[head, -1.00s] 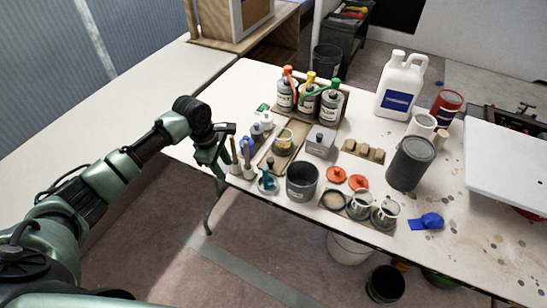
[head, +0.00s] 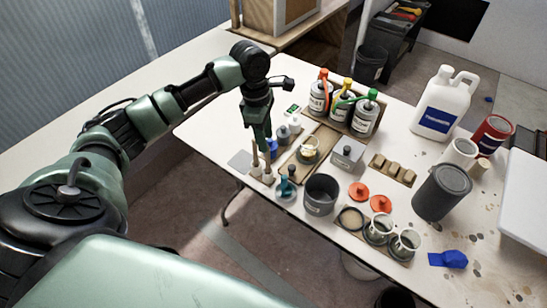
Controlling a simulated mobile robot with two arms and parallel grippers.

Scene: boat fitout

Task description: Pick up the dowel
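Two thin wooden dowels stand upright side by side near the table's left edge, each in a small pale holder: a left dowel (head: 254,157) and a right dowel (head: 268,163). My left gripper (head: 263,145) points down right at their upper ends and overlaps them in the picture. I cannot tell whether its fingers touch or surround either dowel, or how far apart the fingers are. My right gripper is not in view.
Close by stand a teal-topped jar (head: 285,189), a grey pot (head: 321,194) and a grey box (head: 347,154). Several capped bottles (head: 341,103) stand behind. A white jug (head: 441,104) and a dark grey can (head: 441,192) are to the right.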

